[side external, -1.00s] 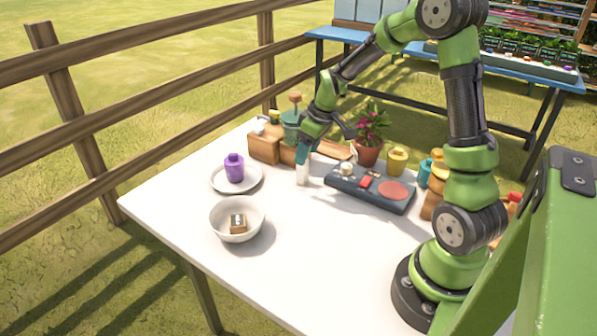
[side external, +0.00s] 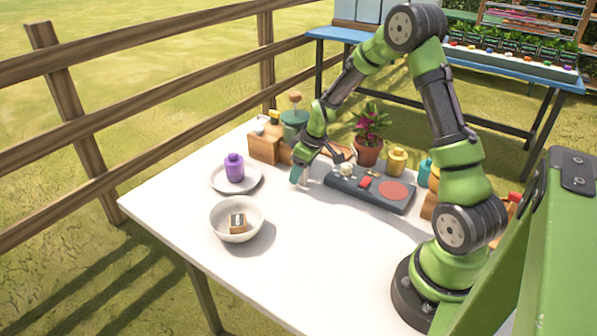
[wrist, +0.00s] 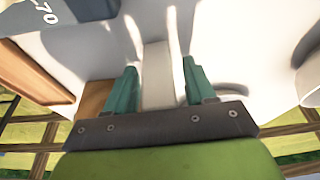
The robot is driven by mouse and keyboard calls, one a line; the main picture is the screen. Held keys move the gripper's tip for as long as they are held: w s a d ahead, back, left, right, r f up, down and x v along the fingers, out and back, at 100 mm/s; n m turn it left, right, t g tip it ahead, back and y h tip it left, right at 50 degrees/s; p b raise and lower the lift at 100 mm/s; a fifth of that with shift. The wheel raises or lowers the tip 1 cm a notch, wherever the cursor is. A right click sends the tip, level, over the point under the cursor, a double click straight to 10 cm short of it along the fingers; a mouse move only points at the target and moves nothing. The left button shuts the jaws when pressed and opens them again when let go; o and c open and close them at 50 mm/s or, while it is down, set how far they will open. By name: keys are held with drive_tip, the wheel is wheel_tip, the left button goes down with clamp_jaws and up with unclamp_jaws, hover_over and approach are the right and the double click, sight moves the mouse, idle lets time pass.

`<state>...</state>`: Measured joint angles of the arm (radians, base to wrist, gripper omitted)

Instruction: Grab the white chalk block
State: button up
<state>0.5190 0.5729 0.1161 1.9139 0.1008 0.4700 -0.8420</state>
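The white chalk block (wrist: 158,75) stands between the two teal fingers of my gripper (wrist: 160,68) in the wrist view. A narrow gap shows between the block and each finger, so my gripper is open around it. In the side external view my gripper (side external: 299,173) is low at the table top, pointing down. There the fingers mostly hide the block.
A dark control panel (side external: 345,185) with a red pad lies just right of my gripper. A potted plant (side external: 369,150) and wooden boxes (side external: 264,147) stand behind. A plate (side external: 249,186) with a purple weight and a bowl (side external: 222,222) sit left. The front table is clear.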

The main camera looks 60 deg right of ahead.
drive_tip(key=c, duration=0.9)
